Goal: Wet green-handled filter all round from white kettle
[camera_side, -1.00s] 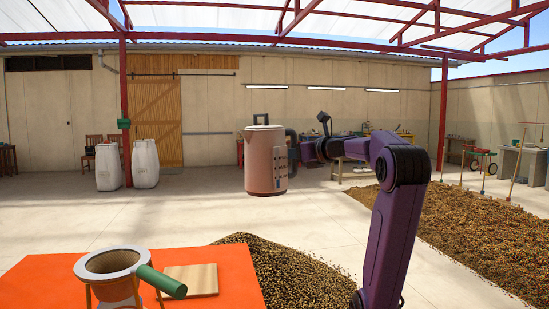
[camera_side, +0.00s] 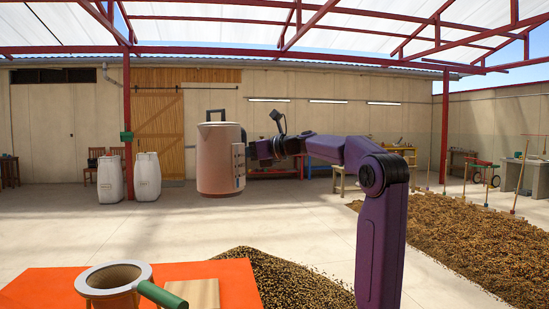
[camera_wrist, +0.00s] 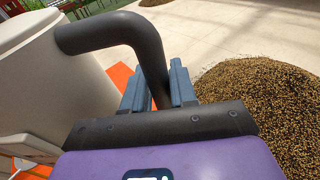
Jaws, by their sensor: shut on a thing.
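The kettle (camera_side: 215,170) hangs upright in the air in the side view, above and behind the orange table. It looks pale pinkish there and off-white in the wrist view (camera_wrist: 35,85). My gripper (camera_wrist: 160,88) is shut on its dark curved handle (camera_wrist: 125,32); in the side view my gripper (camera_side: 250,150) is at the kettle's right side. The filter (camera_side: 115,278), a pale round cone with a green handle (camera_side: 162,295), is at the table's front, left of and below the kettle, apart from it.
The orange table (camera_side: 40,288) bears a wooden board (camera_side: 195,293) right of the filter. A heap of beans (camera_side: 290,280) lies right of the table and also shows in the wrist view (camera_wrist: 260,100). The air between kettle and filter looks clear.

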